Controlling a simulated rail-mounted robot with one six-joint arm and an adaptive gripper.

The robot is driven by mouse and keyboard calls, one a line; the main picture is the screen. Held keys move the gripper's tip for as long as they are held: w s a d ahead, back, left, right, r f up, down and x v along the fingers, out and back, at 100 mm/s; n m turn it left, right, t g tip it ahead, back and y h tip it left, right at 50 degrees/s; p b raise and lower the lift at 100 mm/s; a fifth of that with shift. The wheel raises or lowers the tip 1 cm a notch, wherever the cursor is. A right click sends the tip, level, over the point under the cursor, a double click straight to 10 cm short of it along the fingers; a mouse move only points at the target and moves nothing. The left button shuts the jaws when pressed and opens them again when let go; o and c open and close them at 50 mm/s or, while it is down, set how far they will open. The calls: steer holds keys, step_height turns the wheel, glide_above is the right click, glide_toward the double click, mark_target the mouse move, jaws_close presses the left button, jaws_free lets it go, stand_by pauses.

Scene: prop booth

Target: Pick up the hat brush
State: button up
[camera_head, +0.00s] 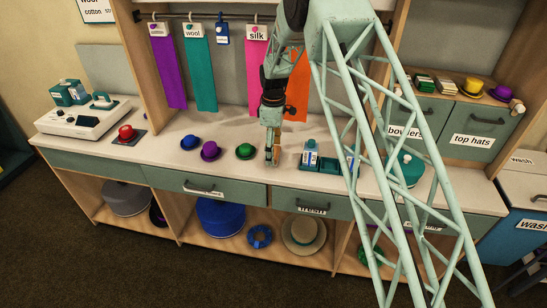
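My gripper (272,157) points down over the light counter (225,168), to the right of the green hat. Its fingertips are close to the counter top and look narrow from here. Whether they are apart, shut or holding something is too small to tell. I cannot make out the hat brush for certain. It may be hidden at the fingertips or behind my arm.
Blue (190,142), purple (210,151) and green (245,151) hats stand left of my gripper. A bottle (310,153) stands on a teal tray (329,166) to its right. A red button (126,132) is far left. Colored fabric strips hang behind.

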steer(key=shift+f, duration=0.7)
steer(key=c, duration=1.1)
